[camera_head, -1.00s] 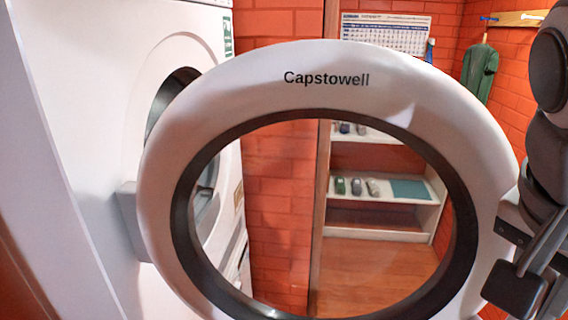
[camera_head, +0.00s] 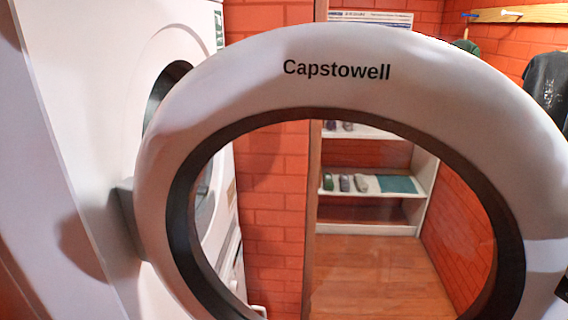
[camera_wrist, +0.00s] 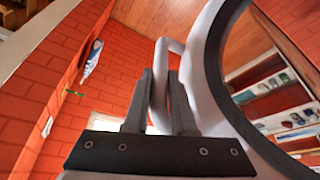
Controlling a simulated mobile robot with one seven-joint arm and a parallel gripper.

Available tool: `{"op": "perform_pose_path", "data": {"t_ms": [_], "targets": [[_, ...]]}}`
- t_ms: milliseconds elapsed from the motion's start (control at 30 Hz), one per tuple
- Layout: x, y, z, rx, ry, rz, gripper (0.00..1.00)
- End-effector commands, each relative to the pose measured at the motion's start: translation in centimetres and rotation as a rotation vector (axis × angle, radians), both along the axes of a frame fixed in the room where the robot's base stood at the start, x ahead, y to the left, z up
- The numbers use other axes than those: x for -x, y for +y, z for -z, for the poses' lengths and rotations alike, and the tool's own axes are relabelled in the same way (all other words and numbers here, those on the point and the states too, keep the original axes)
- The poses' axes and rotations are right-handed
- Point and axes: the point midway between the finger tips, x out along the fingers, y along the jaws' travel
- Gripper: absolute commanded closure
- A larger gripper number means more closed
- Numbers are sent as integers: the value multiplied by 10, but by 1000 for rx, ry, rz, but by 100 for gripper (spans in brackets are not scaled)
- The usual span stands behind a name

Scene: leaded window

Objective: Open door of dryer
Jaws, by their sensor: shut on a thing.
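The dryer (camera_head: 88,120) is a white machine at the left of the head view, with its dark round opening partly hidden behind the door. Its door (camera_head: 230,62) is a white ring marked "Capstowell" with a dark inner rim and clear glass, swung well out from the machine on a hinge at its left. In the wrist view, my gripper (camera_wrist: 160,100) is shut on the door's handle (camera_wrist: 160,75), a pale bar standing off the ring. The door's ring (camera_wrist: 205,85) runs close along the right of the fingers. The head view does not show the fingers.
A red brick wall (camera_head: 270,215) stands behind the door. A white shelf unit (camera_head: 390,229) with several small items shows through the glass, with clear wooden floor (camera_head: 370,270) before it. A coat rack (camera_head: 530,14) with a dark garment (camera_head: 546,85) is at the right.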

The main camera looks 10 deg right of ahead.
Motion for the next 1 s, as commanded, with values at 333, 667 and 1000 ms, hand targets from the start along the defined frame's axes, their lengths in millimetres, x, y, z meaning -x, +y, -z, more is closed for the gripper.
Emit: {"op": "perform_pose_path", "data": {"t_ms": [333, 667, 1000], "targets": [[0, 1, -2, 9, -2, -3, 48], [0, 2, -4, 9, -4, -3, 47], [7, 2, -53, 9, -8, -1, 47]]}}
